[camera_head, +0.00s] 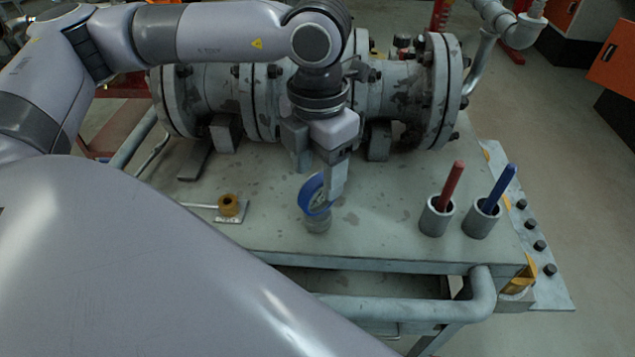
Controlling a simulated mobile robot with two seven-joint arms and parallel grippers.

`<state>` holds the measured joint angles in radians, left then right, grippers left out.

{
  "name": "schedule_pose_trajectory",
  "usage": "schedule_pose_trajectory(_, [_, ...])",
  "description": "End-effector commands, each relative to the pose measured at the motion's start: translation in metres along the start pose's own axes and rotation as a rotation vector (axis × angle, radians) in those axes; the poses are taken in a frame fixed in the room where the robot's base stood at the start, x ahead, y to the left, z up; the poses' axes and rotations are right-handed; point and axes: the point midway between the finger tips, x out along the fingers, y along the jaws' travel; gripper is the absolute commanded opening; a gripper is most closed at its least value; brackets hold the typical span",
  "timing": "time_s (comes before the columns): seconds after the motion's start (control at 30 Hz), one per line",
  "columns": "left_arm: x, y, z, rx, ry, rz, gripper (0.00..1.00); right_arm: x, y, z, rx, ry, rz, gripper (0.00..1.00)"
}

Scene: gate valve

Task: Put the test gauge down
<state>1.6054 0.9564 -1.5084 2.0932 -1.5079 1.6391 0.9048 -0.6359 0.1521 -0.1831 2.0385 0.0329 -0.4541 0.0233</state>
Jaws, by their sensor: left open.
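The test gauge (311,195) has a blue ring and stands on edge at a small round grey base or holder (317,222) on the bench top. My left gripper (335,180) reaches down from above, with its fingers right at the gauge. Its jaws are open, and a finger covers part of the gauge's right side. I cannot tell whether a finger still touches the gauge. The gauge's face is turned mostly away and cannot be read. My right gripper is not in view.
A large flanged valve pipe (390,100) lies along the back of the bench (385,215). Two grey cups hold a red stick (452,185) and a blue stick (502,188) at the right. A brass fitting (228,205) sits on a small plate at the left. A pipe rail (420,308) runs along the front.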

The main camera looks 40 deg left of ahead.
Motion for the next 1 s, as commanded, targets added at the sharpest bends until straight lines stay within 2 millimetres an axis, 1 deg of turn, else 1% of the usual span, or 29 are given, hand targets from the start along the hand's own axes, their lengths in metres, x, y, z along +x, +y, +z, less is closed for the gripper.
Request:
schedule_pose_trajectory(0.03, [-0.014, 0.000, 0.001, 0.000, -0.005, 0.000, 0.60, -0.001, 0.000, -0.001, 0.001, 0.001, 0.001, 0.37])
schedule_pose_trajectory(0.2, [-0.048, 0.000, 0.000, 0.001, -0.003, 0.000, 0.60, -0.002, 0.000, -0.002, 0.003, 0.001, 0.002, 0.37])
schedule_pose_trajectory(0.3, [-0.063, 0.000, 0.001, 0.000, -0.002, 0.000, 0.60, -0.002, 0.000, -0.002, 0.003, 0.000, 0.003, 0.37])
schedule_pose_trajectory(0.4, [-0.071, 0.000, 0.000, 0.000, -0.001, 0.000, 0.60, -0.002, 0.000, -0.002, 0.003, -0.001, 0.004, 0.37])
schedule_pose_trajectory(0.53, [-0.076, 0.000, 0.000, 0.001, 0.001, 0.000, 0.60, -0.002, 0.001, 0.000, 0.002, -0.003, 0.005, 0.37])
schedule_pose_trajectory(1.0, [-0.075, 0.000, 0.000, 0.001, 0.000, 0.000, 0.60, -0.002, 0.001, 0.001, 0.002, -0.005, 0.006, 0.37])
